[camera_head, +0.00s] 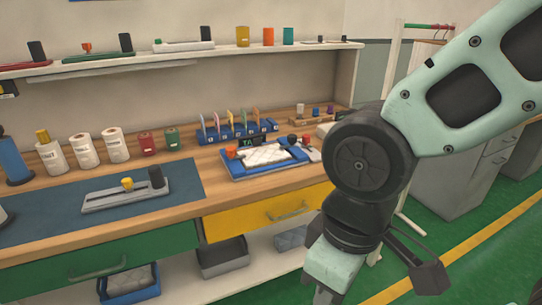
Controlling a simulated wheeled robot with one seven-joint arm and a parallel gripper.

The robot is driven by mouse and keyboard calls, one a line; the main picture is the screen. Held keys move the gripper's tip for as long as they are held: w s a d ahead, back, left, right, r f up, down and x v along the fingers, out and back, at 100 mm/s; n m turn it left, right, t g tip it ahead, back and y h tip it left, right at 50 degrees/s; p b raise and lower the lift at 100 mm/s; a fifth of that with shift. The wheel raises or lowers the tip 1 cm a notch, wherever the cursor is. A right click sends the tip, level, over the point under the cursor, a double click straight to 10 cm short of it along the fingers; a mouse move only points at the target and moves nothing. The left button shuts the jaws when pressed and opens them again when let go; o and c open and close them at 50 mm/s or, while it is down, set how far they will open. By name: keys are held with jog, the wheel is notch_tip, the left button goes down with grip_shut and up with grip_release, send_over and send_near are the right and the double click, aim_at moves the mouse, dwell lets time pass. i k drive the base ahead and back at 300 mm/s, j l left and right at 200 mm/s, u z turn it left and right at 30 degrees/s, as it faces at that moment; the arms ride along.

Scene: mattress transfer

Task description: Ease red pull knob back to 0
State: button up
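An orange-red knob (231,152) stands at the left end of a blue tray (262,172) on the wooden workbench. A white quilted mattress piece (264,155) lies in that tray, and a black knob (292,139) stands at its right end. Scale marks or a 0 are too small to read. My gripper (328,270) hangs at the bottom edge, to the right of and nearer than the tray, apart from it. Its fingertips are cut off by the frame, so its opening is hidden.
A grey slider with a yellow knob (127,184) lies on a dark blue mat (60,225). A blue rack (235,133) with several coloured cards stands behind the tray. A wall shelf (180,58) holds more sliders. Bench is clear between mat and tray.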

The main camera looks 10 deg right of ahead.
aim_at(306, 137)
jog(key=i+l+z, duration=0.1)
jog(key=i+z, duration=0.15)
jog(key=i, duration=0.85)
